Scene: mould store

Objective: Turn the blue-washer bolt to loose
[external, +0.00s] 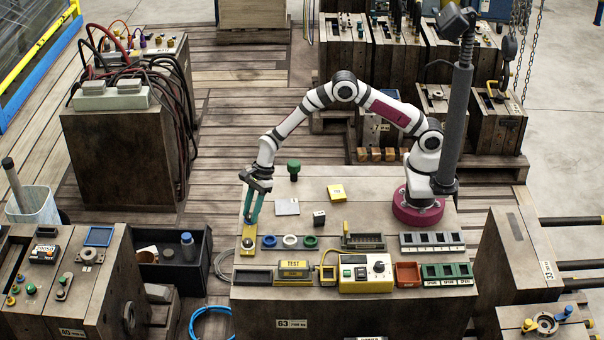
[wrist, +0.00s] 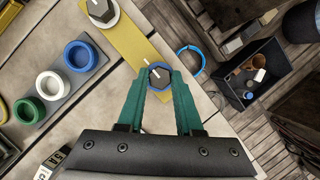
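The blue-washer bolt (wrist: 159,76) has a dark hex head on a blue washer. A small white mark shows on its head. It sits at one end of a yellow plate (wrist: 138,43) on the block. My gripper (wrist: 158,82) has green fingers pointing down over that end of the plate. The fingers stand apart on either side of the bolt, and blue shows between them. My gripper also shows in the external view (external: 250,222), where the fingertips hide the bolt. Whether the fingers touch it is unclear. A second bolt (wrist: 101,10) with a white washer sits further along the plate.
A holder with blue (external: 269,241), white (external: 290,241) and green (external: 310,241) rings stands beside the plate. A yellow control box (external: 366,274) is on the block's front. A black bin (external: 176,258) stands off the block to the left.

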